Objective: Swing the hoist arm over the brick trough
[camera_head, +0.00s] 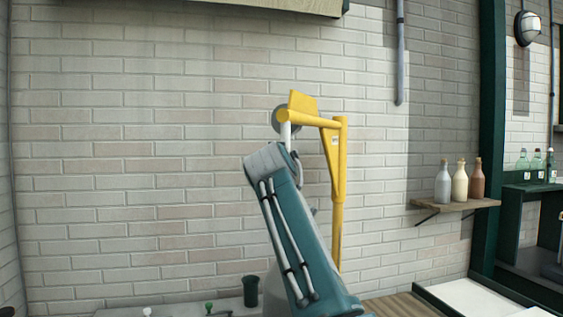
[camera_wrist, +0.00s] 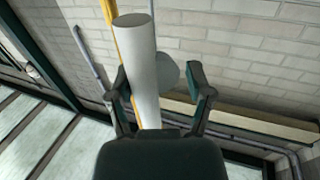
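The yellow hoist arm (camera_head: 312,118) stands against the brick wall on an upright yellow post (camera_head: 339,210), with a raised plate at its left end. A pale handle (camera_head: 285,132) hangs below that end, and my own teal arm covers part of this area. In the wrist view, the pale cylindrical handle (camera_wrist: 143,70) lies between the fingers of my gripper (camera_wrist: 159,72). The gripper is open: the left finger is close to or against the handle, and a clear gap remains on the right. I cannot make out the brick trough in either view.
A small shelf with several bottles (camera_head: 460,182) is on the wall to the right. A grey pipe (camera_head: 400,60) runs down the wall. A dark green cup (camera_head: 250,290) stands low, near the counter. A wooden box edge (camera_head: 290,5) overhangs at the top.

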